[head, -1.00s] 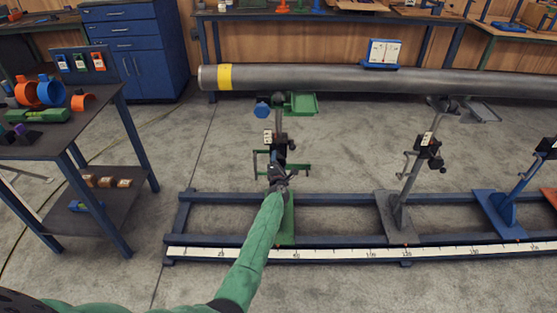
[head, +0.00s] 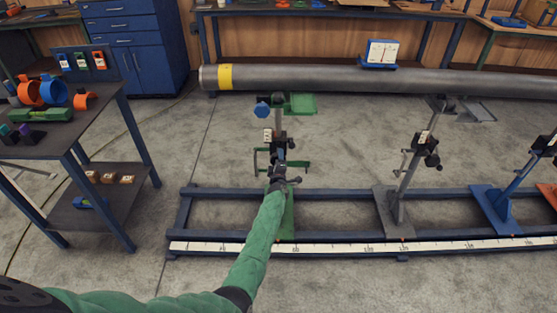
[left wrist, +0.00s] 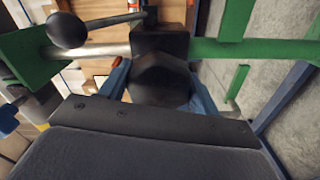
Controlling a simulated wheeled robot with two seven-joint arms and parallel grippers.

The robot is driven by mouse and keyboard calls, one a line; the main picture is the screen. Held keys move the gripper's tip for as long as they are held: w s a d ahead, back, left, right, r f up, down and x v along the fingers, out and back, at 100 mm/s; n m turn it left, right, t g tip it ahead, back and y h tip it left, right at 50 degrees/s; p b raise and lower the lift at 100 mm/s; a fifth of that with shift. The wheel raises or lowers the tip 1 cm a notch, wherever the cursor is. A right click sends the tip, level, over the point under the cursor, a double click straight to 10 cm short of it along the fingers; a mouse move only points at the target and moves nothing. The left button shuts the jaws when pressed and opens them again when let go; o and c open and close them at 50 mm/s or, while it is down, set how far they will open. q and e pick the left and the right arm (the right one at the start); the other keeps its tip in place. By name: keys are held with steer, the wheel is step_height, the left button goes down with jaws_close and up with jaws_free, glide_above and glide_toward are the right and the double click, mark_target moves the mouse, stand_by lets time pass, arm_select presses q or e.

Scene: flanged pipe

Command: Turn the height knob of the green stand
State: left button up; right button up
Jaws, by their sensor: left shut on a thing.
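The green stand (head: 287,222) stands on the blue rail frame, with its upright post (head: 278,118) below the left end of the grey pipe (head: 330,80). A dark clamp block (head: 276,138) with a white label sits on the post. My left gripper (head: 277,173) is at the stand, just below this block, and hides part of it. In the left wrist view, the dark faceted height knob (left wrist: 160,80) is right in front of my gripper's palm, and the gripper is shut on it. A black ball-ended handle (left wrist: 68,30) shows beside it. My right gripper is out of view.
A grey stand (head: 397,205) and a blue stand (head: 497,210) stand to the right on the same blue rail frame (head: 182,215). A white scale strip (head: 340,245) runs along its front. A side table (head: 75,130) with clamps is at left. Floor between them is clear.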

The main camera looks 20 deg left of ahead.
arm_select(q)
steer(key=shift+d+f, duration=0.1)
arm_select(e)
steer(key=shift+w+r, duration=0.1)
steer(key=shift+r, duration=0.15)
arm_select(q)
steer(key=o, duration=1)
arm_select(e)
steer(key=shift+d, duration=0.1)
arm_select(q)
steer(key=shift+s+d+p, duration=0.1)
steer(key=shift+s+p, duration=0.4)
steer(key=p+v, duration=0.3)
steer(key=v, duration=0.3)
steer(key=shift+s+d, duration=0.1)
steer(key=shift+s, duration=0.2)
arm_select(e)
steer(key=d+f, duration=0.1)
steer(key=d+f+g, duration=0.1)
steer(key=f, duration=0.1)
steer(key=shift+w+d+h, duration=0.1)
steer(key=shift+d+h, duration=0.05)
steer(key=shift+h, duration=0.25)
